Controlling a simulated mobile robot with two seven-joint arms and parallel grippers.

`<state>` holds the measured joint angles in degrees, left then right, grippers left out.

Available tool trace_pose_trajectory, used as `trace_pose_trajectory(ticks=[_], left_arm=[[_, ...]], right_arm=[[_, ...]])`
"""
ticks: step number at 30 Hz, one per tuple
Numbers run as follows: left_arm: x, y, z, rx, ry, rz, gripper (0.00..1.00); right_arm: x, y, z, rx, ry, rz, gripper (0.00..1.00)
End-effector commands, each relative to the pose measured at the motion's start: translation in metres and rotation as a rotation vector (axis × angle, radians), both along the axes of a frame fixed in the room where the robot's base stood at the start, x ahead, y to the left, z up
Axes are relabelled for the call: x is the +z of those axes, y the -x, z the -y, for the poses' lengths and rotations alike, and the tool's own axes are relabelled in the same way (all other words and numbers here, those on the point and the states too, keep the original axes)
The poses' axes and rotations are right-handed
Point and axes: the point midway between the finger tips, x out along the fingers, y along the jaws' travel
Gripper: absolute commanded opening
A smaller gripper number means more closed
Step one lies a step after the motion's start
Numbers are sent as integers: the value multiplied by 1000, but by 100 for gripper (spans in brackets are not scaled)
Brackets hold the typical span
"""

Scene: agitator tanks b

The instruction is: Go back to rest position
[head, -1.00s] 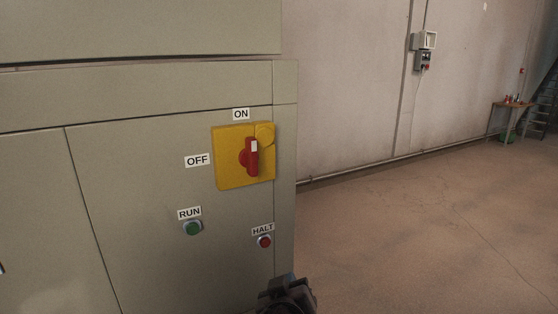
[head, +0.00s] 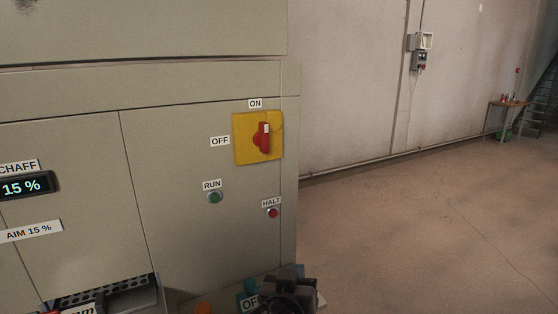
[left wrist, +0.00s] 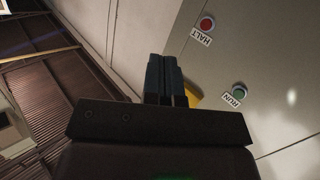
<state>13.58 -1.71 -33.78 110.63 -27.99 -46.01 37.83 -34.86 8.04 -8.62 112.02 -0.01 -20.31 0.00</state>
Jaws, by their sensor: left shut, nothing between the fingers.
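My left gripper (head: 290,282) shows at the bottom edge of the head view, dark and partly cut off, in front of the cabinet's lower right corner. In the left wrist view its fingers (left wrist: 165,75) are together with nothing between them. They appear apart from the cabinet panel. The cabinet (head: 190,145) carries a yellow switch plate (head: 243,150) with a red handle (head: 263,138) standing upright towards the ON label. A green RUN button (head: 214,197) and a red HALT button (head: 272,213) sit below it. My right gripper is not in view.
A display (head: 24,187) reads 15 %, above a label (head: 30,232) reading AIM 15 %. A perforated tray or opening (head: 105,293) is at the cabinet's bottom. Open floor (head: 420,220) lies to the right, with a small table (head: 507,104) by the far wall.

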Motion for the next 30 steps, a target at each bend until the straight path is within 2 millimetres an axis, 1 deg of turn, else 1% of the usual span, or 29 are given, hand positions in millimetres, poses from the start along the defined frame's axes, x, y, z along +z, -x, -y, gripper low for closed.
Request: trace_pose_trajectory(ticks=[2, 5, 8, 10, 14, 15, 17, 18, 20, 21, 23, 24, 26, 27, 30], left_arm=[[-5, -2, -10, -29, -42, 29, 0], [-21, -2, -31, -51, -93, 55, 0], [-50, 3, -64, -51, -141, 65, 0], [-73, 10, -89, -40, -167, 60, 0], [-120, 31, -139, 0, -207, 30, 0], [-134, 40, -155, 15, -216, 15, 0], [-156, 55, -179, 39, -228, -11, 0], [-170, 66, -194, 56, -234, -32, 0], [-191, 83, -216, 83, -238, -69, 0], [-204, 96, -230, 102, -239, -96, 0], [-224, 117, -251, 131, -239, -142, 0], [-237, 131, -263, 148, -241, -175, 0], [-255, 153, -280, 172, -251, -224, 0], [-266, 167, -289, 184, -260, -254, 0], [-287, 198, -306, 207, -279, -316, 0]], right_arm=[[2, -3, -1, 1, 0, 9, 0], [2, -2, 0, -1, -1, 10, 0], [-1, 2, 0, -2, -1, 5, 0], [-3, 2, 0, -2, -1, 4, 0], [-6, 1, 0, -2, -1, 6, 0], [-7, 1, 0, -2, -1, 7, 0], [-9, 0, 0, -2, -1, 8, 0], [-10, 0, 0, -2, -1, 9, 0], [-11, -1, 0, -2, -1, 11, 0], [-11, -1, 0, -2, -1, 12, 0], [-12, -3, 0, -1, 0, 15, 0], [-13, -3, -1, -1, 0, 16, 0], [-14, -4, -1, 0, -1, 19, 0], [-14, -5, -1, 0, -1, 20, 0], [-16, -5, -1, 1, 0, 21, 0]])
